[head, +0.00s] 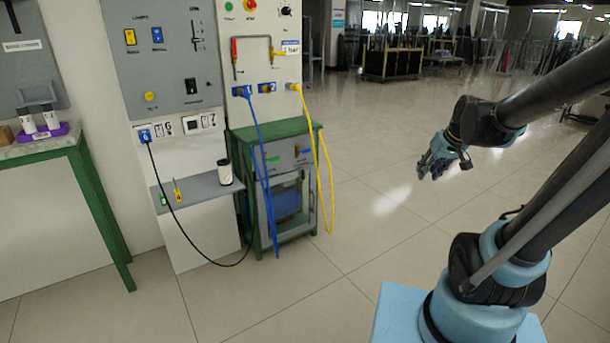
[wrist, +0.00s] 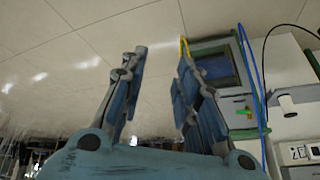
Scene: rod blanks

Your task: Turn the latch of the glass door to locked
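A blue shape shows behind the glass. The latch is too small to make out, so I cannot tell its position. In the wrist view the glass door (wrist: 217,66) appears upside down, right of my fingers. My gripper (head: 433,168) is in the air, well to the right of the cabinet and apart from it. In the wrist view my gripper (wrist: 160,62) has its two fingers spread, with nothing between them.
A blue cable (head: 262,170) and a yellow cable (head: 328,185) hang in front of the cabinet and beside it. A black cable (head: 185,220) loops to its left. A white canister (head: 225,172) stands on a grey shelf (head: 198,188). The floor (head: 380,240) between me and the cabinet is clear.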

